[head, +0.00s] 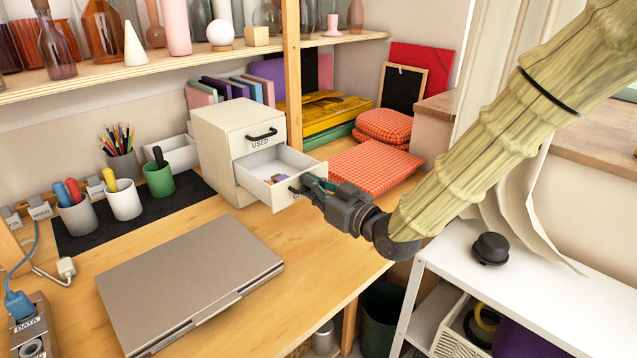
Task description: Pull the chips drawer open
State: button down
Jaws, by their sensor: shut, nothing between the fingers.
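A white two-drawer box (213,142) stands on the wooden desk. Its upper drawer (258,133), labelled USED with a black handle, is shut. The lower drawer (284,198) is pulled well out, and small coloured pieces (276,179) lie inside. The lower label is mostly covered, so I cannot read it as chips. My gripper (307,187) is at the front of the lower drawer, by its dark handle. It is shut with nothing between its fingers; I cannot tell whether it touches the handle or is hooked behind it.
A closed laptop (190,280) lies in front of the box. Pen cups (159,178) stand left on a black mat. Red checked cloths (378,168) lie behind my gripper, near a wooden shelf post (292,75). A white side table (520,280) with a black knob-like object stands right.

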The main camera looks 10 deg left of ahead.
jog(key=shift+d+f, duration=0.1)
jog(key=c, duration=0.6)
grip_release()
jog(key=shift+o, duration=0.3)
